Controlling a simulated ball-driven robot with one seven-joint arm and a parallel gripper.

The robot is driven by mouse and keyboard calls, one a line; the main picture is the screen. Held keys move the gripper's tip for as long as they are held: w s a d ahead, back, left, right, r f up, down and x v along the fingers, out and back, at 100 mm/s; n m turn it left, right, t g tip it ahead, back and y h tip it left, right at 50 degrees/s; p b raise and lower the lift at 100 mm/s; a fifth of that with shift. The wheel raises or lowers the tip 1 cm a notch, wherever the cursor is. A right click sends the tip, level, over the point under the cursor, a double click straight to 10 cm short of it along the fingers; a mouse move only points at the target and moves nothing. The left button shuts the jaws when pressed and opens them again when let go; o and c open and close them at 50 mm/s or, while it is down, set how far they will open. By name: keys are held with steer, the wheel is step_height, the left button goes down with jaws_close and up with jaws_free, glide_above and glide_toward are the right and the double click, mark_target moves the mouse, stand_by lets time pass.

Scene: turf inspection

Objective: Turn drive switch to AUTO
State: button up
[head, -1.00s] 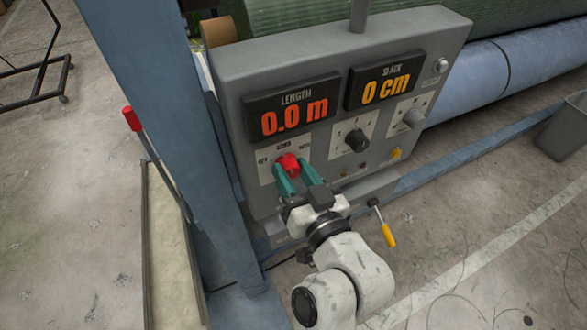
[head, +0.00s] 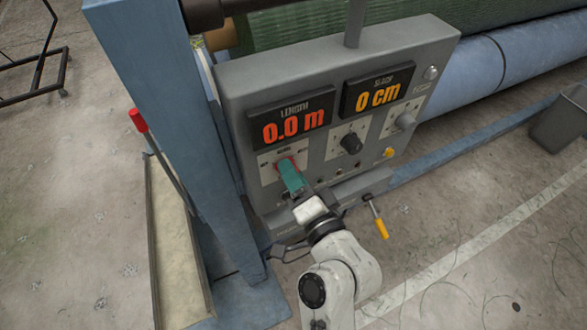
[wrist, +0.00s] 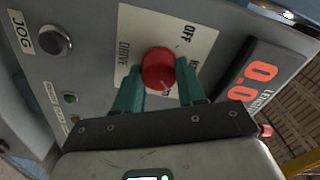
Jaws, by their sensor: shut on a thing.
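The drive switch is a red round knob (wrist: 158,68) on a pale plate (wrist: 128,45) lettered DRIVE and OFF in the wrist view. The other position labels are partly covered or too small to read, so I cannot tell which one the knob points to. My gripper (wrist: 160,92) is shut on the knob, one green finger on each side. In the head view, my gripper (head: 290,172) is seen edge-on, with the fingers lined up, and it hides most of the knob.
The grey control panel (head: 235,85) has a red LENGTH display (head: 292,123) at 0.0 m and an amber SLACK display (head: 378,95) at 0 cm. Right of my gripper are a black knob (head: 351,144) and a yellow-handled lever (head: 381,228). A red-tipped lever (head: 138,121) stands left.

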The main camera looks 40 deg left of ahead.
steer(key=shift+d+m+p, duration=0.1)
steer(key=shift+m+p, duration=0.7)
steer(key=shift+m, duration=0.8)
steer(key=shift+f, duration=0.1)
steer(key=o, duration=1.1)
steer(key=shift+c, duration=0.2)
steer(key=b+v, duration=0.3)
steer(key=v, duration=0.7)
steer(key=shift+d, duration=0.3)
steer(key=shift+s, duration=0.1)
